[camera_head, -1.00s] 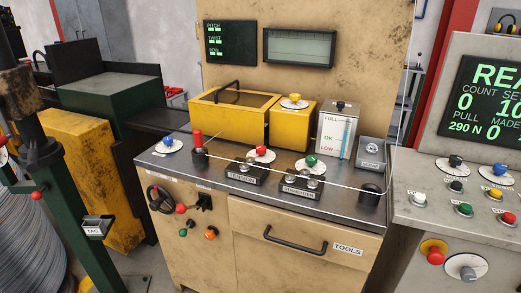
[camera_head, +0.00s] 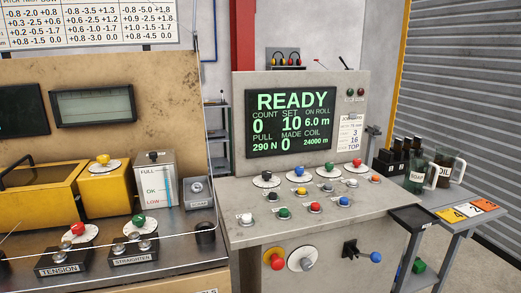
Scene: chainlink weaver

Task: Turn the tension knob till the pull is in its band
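A red knob (camera_head: 78,229) on a white dial stands on the metal worktop behind the roller block labelled TENSION (camera_head: 62,264), at the lower left. A green knob (camera_head: 138,221) on a white dial stands behind the block labelled STRAIGHTEN (camera_head: 134,249). A wire runs across both blocks towards a dark roller (camera_head: 205,234) at the right. The console screen (camera_head: 291,122) reads READY, with PULL 290 N, COUNT 0, SET 10 and MADE 0. Neither of my grippers is in view.
A yellow box with a yellow knob (camera_head: 102,160) and a FULL/OK/LOW gauge (camera_head: 155,181) stand behind the knobs. The console (camera_head: 330,205) has several coloured buttons, and a red mushroom button (camera_head: 274,258) on its front. A side cart (camera_head: 460,214) holds SOAP and OIL jugs.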

